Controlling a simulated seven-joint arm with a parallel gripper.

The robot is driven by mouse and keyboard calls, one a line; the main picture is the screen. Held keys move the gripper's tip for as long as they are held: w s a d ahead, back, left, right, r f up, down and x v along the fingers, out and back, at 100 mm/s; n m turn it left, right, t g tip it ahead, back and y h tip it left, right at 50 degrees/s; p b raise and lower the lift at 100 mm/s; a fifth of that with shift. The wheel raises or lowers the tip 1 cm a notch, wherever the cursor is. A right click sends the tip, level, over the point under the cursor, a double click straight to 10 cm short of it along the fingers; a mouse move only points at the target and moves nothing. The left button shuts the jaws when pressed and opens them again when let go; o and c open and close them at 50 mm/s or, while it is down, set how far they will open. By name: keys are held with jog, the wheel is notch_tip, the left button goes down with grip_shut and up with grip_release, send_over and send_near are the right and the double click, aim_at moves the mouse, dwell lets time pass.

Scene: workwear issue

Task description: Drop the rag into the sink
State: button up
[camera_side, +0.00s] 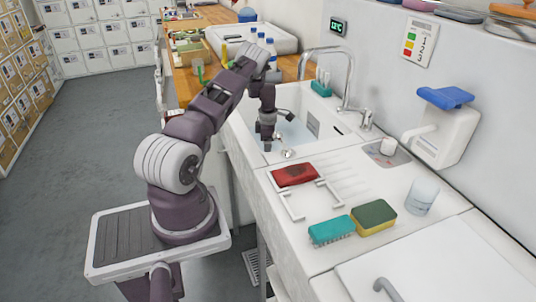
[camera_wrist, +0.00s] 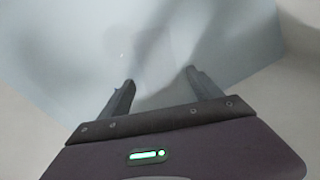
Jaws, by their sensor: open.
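The white sink (camera_side: 292,98) has a pale blue-grey floor, which fills much of the wrist view (camera_wrist: 150,45). My gripper (camera_side: 267,147) points down inside the sink, near its front side. In the wrist view the two fingers (camera_wrist: 159,80) are spread apart with nothing between them. A folded red cloth-like piece (camera_side: 294,175) lies flat on the drainboard in front of the sink. A blue cloth-like piece (camera_side: 445,97) lies on top of the wall dispenser. I cannot tell for certain which one is the rag. No rag shows inside the visible part of the sink.
A tap (camera_side: 345,70) arches over the sink's right side. A white wire rack (camera_side: 300,200), a teal brush (camera_side: 331,230), a yellow-green sponge (camera_side: 374,217) and a cup (camera_side: 421,198) occupy the drainboard (camera_side: 265,185). A wooden counter with trays (camera_side: 205,85) lies beyond the sink.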

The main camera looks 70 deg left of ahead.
notch_tip(320, 180, up, 12)
jog(key=shift+f, duration=0.25)
